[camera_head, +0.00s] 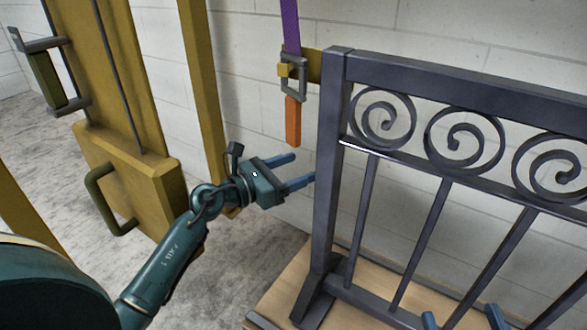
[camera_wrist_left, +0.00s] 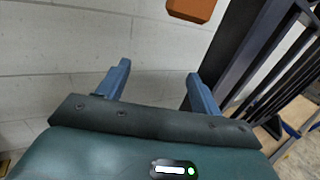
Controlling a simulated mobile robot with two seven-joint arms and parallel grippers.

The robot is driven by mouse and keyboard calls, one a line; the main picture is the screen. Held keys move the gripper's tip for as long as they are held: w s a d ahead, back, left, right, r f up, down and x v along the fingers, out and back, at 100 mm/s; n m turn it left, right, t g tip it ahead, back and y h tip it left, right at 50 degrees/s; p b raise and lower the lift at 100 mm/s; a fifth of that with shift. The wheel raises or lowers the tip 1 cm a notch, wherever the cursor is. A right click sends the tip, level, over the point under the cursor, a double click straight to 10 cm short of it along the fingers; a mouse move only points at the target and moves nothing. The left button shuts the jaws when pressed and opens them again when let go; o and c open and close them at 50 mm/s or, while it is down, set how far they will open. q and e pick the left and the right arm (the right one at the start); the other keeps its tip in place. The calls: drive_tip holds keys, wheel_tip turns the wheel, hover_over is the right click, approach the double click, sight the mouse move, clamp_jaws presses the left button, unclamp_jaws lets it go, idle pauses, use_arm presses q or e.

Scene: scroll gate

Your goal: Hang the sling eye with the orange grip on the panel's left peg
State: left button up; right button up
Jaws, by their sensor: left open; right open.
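The sling eye (camera_head: 301,78) is a grey rectangular ring on a purple strap (camera_head: 290,25), with the orange grip (camera_head: 293,121) hanging below it. A yellow peg (camera_head: 284,70) on the panel's left side shows at the ring and seems to pass through its opening; the exact seating is hard to tell. The dark scroll panel (camera_head: 334,150) stands upright. My left gripper (camera_head: 304,167) is open and empty, below the grip and apart from it. In the left wrist view the orange grip (camera_wrist_left: 190,9) is beyond the fingers. My right gripper (camera_head: 461,317) is open at the bottom edge, only its blue fingertips showing.
A yellow post with a box and green handle (camera_head: 105,200) stands at the left, near my left arm. Another yellow upright (camera_head: 205,90) is behind the gripper. The panel rests on a wooden board (camera_head: 280,295). A white block wall closes the back.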

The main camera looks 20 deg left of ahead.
use_arm(q)
drive_tip(key=shift+s, duration=0.1)
drive_tip(key=s+a, duration=0.1)
drive_tip(key=s, duration=0.9)
drive_tip(key=shift+s+a, duration=0.25)
drive_tip(key=shift+s, duration=0.1)
idle(1.5)
